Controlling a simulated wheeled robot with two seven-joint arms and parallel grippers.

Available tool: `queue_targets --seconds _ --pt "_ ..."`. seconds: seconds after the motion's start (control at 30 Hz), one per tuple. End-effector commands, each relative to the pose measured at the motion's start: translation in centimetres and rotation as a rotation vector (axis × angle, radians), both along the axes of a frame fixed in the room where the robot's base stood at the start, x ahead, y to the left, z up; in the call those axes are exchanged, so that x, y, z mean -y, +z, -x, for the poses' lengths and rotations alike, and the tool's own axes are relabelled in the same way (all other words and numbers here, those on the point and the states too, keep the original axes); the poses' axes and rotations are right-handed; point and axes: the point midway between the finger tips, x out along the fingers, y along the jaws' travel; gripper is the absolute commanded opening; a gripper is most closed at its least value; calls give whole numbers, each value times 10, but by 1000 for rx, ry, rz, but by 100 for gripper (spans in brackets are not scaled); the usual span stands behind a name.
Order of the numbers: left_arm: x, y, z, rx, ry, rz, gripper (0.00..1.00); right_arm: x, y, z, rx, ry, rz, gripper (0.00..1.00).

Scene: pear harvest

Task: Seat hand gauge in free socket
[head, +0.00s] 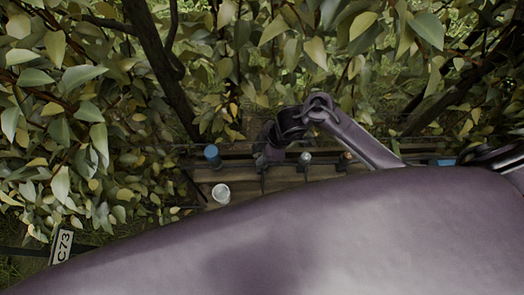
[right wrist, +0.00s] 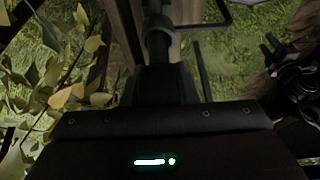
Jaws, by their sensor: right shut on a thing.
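My right gripper (head: 272,146) is at the far end of the bent arm in the head view, pointing down at a narrow wooden rack (head: 243,178). It is shut on a dark thing, seemingly the hand gauge (right wrist: 158,45), which shows as a dark upright shape in the right wrist view. The gripper's dark body hides much of it, and I cannot tell whether it touches the rack. No free socket can be made out clearly. My left gripper cannot be made out in the head view.
A blue-capped thing (head: 212,154) and a white cup (head: 221,193) stand left of the gripper. Small capped things (head: 305,158) (head: 346,157) stand to its right. Leafy branches (head: 70,100) crowd the back and left. A C73 sign (head: 62,246) is at lower left.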

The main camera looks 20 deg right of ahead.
Motion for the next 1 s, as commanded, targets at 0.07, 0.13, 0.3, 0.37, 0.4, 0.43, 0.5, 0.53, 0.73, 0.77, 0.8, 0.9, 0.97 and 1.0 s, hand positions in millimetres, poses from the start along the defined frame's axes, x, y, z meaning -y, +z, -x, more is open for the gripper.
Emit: queue_targets --seconds 0.07,0.13,0.3,0.37,0.4,0.43,0.5,0.53,0.73,0.77,0.8,0.9,0.97,1.0 --pt "0 -1 0 0 0 0 36 0 -1 0 1 0 0 1" --pt "0 -2 0 0 0 0 36 0 -2 0 1 0 0 1" --pt "0 -2 0 0 0 0 36 0 -3 0 1 0 0 39" --pt "0 -2 0 0 0 0 36 0 -3 0 0 0 0 47" --pt "0 -2 0 0 0 0 36 0 -3 0 0 0 0 52" --pt "0 -2 0 0 0 0 36 0 -3 0 0 0 0 53" --pt "0 -2 0 0 0 0 36 0 -3 0 0 0 0 53" --pt "0 -2 0 0 0 0 36 0 -3 0 0 0 0 53" --pt "0 -1 0 0 0 0 36 2 0 0 1 1 0 53" --pt "0 -1 0 0 0 0 36 2 3 0 1 1 0 53" --pt "0 0 0 0 0 0 36 4 7 1 2 1 0 53" --pt "0 1 0 0 0 0 36 11 22 2 4 1 2 53" --pt "0 2 0 0 0 0 36 15 33 3 5 1 1 53" --pt "0 3 0 0 0 0 36 17 39 4 5 2 1 53"
